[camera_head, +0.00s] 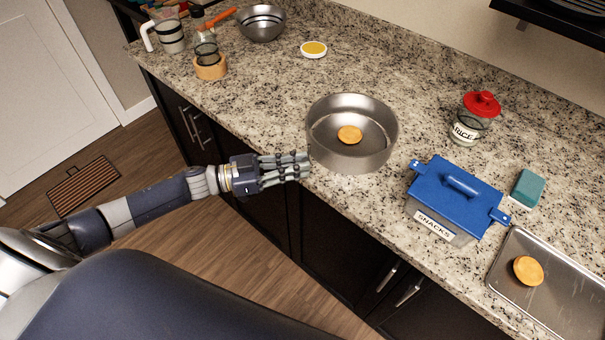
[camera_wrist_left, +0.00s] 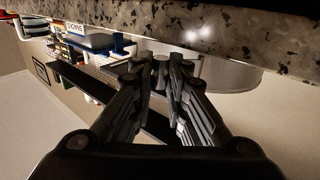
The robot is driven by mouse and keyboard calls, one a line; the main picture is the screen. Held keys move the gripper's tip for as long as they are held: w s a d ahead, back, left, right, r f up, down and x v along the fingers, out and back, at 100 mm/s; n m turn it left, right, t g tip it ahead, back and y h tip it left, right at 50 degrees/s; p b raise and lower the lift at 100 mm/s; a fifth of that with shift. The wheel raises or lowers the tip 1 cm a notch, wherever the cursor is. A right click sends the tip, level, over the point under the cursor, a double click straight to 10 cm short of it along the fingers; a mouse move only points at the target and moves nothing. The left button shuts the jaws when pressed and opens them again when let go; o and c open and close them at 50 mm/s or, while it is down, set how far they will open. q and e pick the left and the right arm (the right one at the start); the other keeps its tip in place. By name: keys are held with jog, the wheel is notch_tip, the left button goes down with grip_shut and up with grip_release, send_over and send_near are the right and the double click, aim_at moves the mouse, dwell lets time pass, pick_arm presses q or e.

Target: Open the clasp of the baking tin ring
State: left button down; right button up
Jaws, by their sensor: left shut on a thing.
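The baking tin ring (camera_head: 375,155) is a round grey metal ring on the granite counter, with a flat orange-yellow round piece (camera_head: 349,134) inside. My left gripper (camera_head: 306,164) comes in from the left, with its fingertips at the front left of the ring's wall. In the left wrist view the fingers (camera_wrist_left: 165,68) close together beside the ring (camera_wrist_left: 232,76). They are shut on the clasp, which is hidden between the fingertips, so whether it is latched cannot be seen. My right gripper is not in view.
A blue-lidded SNACKS box (camera_head: 455,197) stands right of the ring, near the front edge. Beyond are a red-lidded RICE jar (camera_head: 467,128), a teal sponge (camera_head: 528,188) and a metal tray (camera_head: 520,245).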

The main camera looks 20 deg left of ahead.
pick_arm(q)
jog(key=shift+w+a+m+g+h+b, duration=0.25)
jog(key=shift+a+m+g+h+b, duration=0.25)
jog(key=shift+m+g+b, duration=1.05)
jog(key=shift+w+a+m+g+h+b, duration=0.25)
jog(key=shift+a+m+g+h+b, duration=0.4)
jog(key=shift+g+b, duration=1.6)
jog(key=shift+w+a+m+g+h+b, duration=0.35)
jog(key=shift+m+g+b, duration=0.85)
jog(key=shift+b, duration=1.35)
jog(key=shift+s, duration=0.1)
jog(key=c, duration=1.6)
grip_release()
jog(key=shift+o, duration=0.2)
jog(key=a, duration=1.2)
